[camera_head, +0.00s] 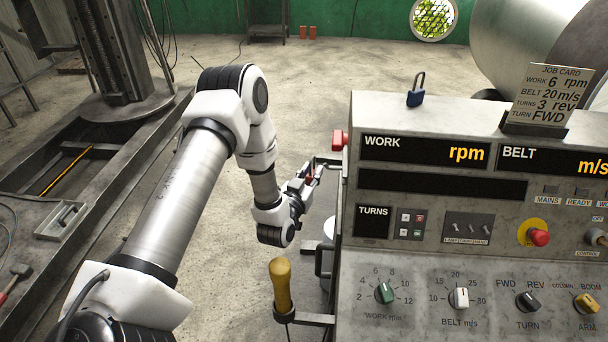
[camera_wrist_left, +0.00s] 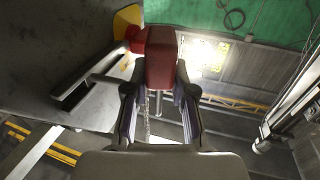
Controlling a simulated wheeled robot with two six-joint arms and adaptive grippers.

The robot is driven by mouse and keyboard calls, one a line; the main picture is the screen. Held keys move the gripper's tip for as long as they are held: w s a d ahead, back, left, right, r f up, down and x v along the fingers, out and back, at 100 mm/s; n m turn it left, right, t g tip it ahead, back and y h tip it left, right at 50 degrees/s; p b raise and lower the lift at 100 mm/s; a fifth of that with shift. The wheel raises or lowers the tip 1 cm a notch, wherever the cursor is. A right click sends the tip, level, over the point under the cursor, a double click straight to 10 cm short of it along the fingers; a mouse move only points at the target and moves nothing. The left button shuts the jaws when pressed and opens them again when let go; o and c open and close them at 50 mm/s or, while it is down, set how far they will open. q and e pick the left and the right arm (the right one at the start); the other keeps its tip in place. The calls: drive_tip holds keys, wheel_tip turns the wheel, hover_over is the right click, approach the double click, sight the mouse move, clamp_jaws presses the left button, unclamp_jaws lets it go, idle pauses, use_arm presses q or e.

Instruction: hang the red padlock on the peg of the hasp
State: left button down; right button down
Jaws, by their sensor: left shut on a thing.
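The red padlock (camera_wrist_left: 161,58) is between the fingers of my left gripper (camera_wrist_left: 160,92) in the left wrist view. Behind the padlock, a red part (camera_wrist_left: 133,38) on a yellow plate (camera_wrist_left: 126,20) is fixed to the console side. A grey bracket (camera_wrist_left: 88,82) sticks out near it. I cannot tell the hasp's peg apart. My right gripper is out of view.
The console (camera_head: 348,220) fills the right. A blue padlock (camera_head: 416,96) and a job card (camera_head: 545,92) stand on top. A yellow-handled tool (camera_head: 281,285) stands at its lower left, close to my arm. Open floor lies left of the console.

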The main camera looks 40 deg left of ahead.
use_arm(q)
drive_tip(key=w+d+b, duration=0.1)
drive_tip(key=w+d+f+b, duration=0.1)
drive_tip(key=d, duration=0.1)
drive_tip(key=w+d+b, duration=0.1)
drive_tip(key=shift+d+f, duration=0.2)
drive_tip(key=shift+d, duration=0.2)
idle(0.4)
drive_tip(key=c, duration=0.9)
unclamp_jaws()
